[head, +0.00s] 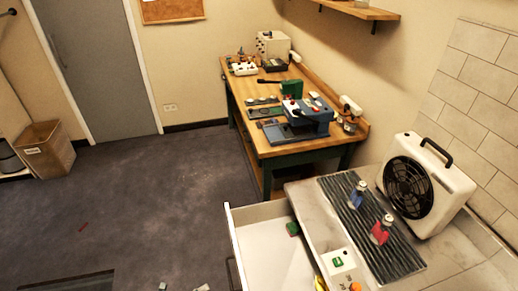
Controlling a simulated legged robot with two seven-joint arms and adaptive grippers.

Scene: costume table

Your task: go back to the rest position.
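Neither of my grippers can be made out in the head view, and no arm of mine shows. The task names no object. On the near counter (455,265) at the right, a blue-and-white small item (357,196) and a red one (381,231) stand on a black ribbed mat (345,215). A white fan unit (453,190) stands behind them.
A wooden workbench (290,150) with devices stands against the far wall. A cardboard bin (45,150) is at the left. The dark floor (130,215) is mostly clear, with a small red piece (82,227). Small pale-green bits (202,288) at the bottom edge are unclear.

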